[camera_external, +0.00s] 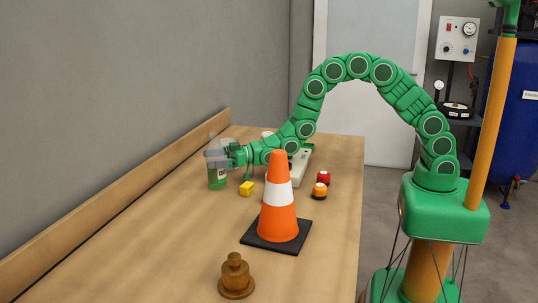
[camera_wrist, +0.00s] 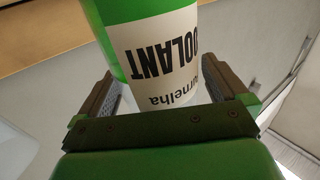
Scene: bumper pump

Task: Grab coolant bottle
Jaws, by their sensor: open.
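The coolant bottle (camera_external: 217,177) is green with a pale label and stands upright on the table near the back wall. In the wrist view the bottle (camera_wrist: 165,50) fills the space between the two fingers, its label reading COOLANT upside down. My gripper (camera_external: 221,153) reaches in from the right at the bottle's upper part. In the wrist view my gripper (camera_wrist: 165,85) is open, one finger on each side of the bottle. Whether either finger touches it I cannot tell. The bottle's top is partly hidden by the gripper in the external view.
A yellow block (camera_external: 247,188) lies close to the bottle's right. An orange-and-white cone (camera_external: 278,200) stands nearer the camera, with a brown weight (camera_external: 235,277) at the front. Red (camera_external: 323,177) and orange (camera_external: 320,190) buttons sit right. A wooden ledge (camera_external: 130,210) runs along the wall.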

